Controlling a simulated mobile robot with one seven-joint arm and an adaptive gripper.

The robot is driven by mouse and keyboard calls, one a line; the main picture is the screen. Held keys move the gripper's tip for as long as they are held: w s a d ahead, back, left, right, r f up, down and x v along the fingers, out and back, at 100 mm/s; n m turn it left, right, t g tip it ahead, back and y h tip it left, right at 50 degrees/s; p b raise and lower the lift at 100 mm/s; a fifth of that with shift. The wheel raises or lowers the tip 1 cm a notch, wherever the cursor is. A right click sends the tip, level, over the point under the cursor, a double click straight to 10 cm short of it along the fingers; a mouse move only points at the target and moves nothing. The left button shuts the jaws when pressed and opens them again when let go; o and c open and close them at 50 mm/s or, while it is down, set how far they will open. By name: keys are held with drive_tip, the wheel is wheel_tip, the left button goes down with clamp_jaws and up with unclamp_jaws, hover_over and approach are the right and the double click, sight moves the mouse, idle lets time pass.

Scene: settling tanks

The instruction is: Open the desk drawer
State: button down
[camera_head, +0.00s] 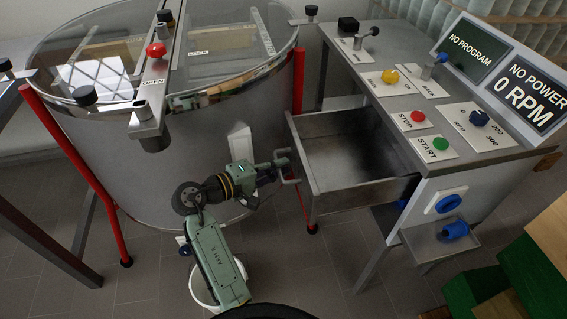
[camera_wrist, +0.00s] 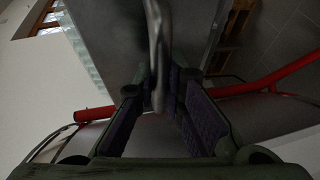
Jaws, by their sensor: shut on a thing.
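The desk drawer (camera_head: 345,153) is a grey metal box pulled well out of the desk, and its inside is visible and looks empty. Its handle shows as a curved metal bar (camera_wrist: 157,50) in the wrist view, running down between the finger pads. My gripper (camera_head: 287,168) is at the drawer's left end, shut on the handle. In the wrist view my gripper (camera_wrist: 160,105) has its two dark padded fingers on either side of the bar. The desk (camera_head: 405,90) is grey metal with labelled buttons and knobs on top.
A large round tank (camera_head: 170,175) with a glass lid stands left of the drawer, with red legs (camera_head: 298,80) close to the drawer. A white bucket (camera_head: 204,287) stands under my arm. Green and wooden crates (camera_head: 500,280) are at the lower right. Grey tiled floor (camera_head: 330,270) is open below the drawer.

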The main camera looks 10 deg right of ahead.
drive_tip(key=c, duration=1.7)
unclamp_jaws()
drive_tip(key=shift+o, duration=0.2)
drive_tip(key=v, duration=1.2)
drive_tip(key=shift+r, duration=0.1)
